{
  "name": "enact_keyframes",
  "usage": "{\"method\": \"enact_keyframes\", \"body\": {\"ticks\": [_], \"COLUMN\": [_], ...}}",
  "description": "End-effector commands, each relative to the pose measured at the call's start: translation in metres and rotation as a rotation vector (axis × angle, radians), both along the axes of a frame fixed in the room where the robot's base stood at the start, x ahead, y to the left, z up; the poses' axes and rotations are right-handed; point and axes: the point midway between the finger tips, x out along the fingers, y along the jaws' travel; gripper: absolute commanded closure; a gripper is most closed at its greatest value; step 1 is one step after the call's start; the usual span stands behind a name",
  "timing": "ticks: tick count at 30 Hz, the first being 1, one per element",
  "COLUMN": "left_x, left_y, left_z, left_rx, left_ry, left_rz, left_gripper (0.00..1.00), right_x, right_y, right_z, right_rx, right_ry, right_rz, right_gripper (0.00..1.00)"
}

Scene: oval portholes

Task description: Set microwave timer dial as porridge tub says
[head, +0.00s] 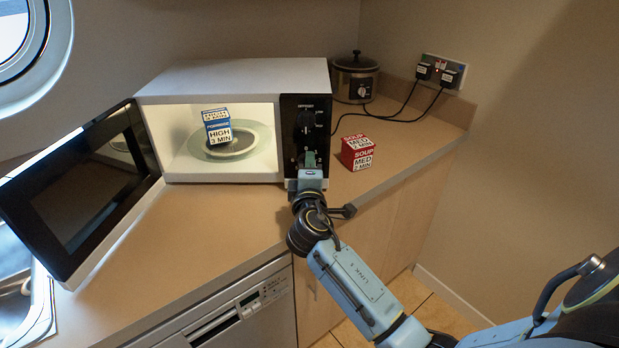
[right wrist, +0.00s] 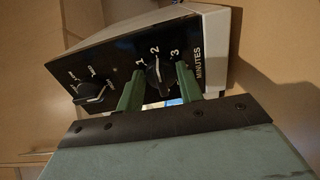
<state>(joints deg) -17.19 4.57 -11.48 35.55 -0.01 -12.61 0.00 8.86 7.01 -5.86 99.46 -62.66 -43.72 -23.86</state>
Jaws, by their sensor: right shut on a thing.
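The porridge tub (head: 217,128), blue and white, reads "HIGH 3 MIN" and sits on the turntable plate inside the open microwave (head: 230,75). My right gripper (head: 310,162) is at the lower part of the black control panel (head: 305,100). In the right wrist view its green fingers (right wrist: 158,77) are shut on the timer dial (right wrist: 154,70), one on each side. The marks 1, 2, 3 and "MINUTES" show around this dial; I cannot clearly tell which one it points to. The upper power dial (right wrist: 92,92) stands free. My left gripper is not in view.
The microwave door (head: 85,190) is swung wide open to the left. A red soup tub (head: 357,153) stands on the counter right of the microwave. A slow cooker (head: 355,80) and a wall socket with plugs (head: 441,72) are behind. The counter front left (head: 200,220) is clear.

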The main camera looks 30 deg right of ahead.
Motion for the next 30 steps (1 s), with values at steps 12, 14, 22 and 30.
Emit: {"method": "enact_keyframes", "body": {"ticks": [12,14,22,30], "left_x": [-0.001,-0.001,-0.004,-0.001], "left_y": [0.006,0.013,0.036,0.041], "left_z": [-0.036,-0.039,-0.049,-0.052], "left_rx": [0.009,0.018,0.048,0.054], "left_ry": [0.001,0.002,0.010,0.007], "left_rz": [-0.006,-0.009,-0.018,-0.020], "left_gripper": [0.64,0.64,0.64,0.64], "right_x": [0.000,0.000,0.001,0.001], "right_y": [0.001,0.001,0.002,0.002], "right_z": [-0.006,-0.006,-0.006,-0.005], "right_rx": [0.315,0.349,0.465,0.510], "right_ry": [-0.205,-0.229,-0.305,-0.337], "right_rz": [0.000,0.000,0.000,0.001], "right_gripper": [0.86,0.86,0.86,0.86]}}
